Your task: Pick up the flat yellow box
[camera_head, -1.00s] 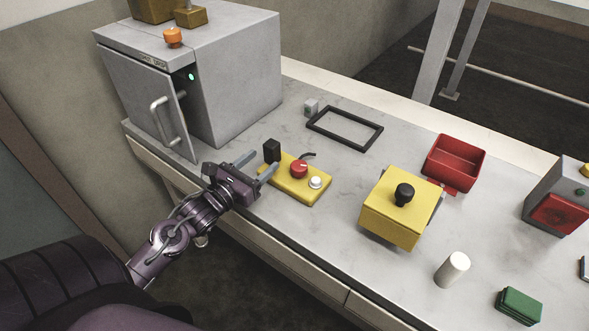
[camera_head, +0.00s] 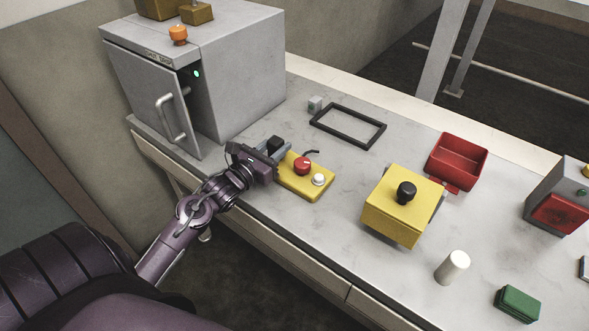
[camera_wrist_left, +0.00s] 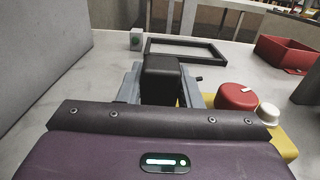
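The flat yellow box (camera_head: 309,184) lies on the counter with a red knob (camera_head: 302,166), a white button (camera_head: 318,180) and an upright black block (camera_head: 275,144) at its left end. It shows partly at the lower right of the left wrist view (camera_wrist_left: 284,143), mostly hidden by my gripper. My left gripper (camera_head: 281,153) is low at the box's left end, its fingers apart on either side of the black block, which also shows in the left wrist view (camera_wrist_left: 161,70). I cannot tell whether the fingers touch it. My right gripper is not in view.
A grey cabinet (camera_head: 240,80) with its door ajar stands close at the left. A black frame (camera_head: 347,143) lies behind the box. A taller yellow box with a black knob (camera_head: 395,222), a red bin (camera_head: 437,166), a white cylinder (camera_head: 452,267) and a green block (camera_head: 517,303) are to the right.

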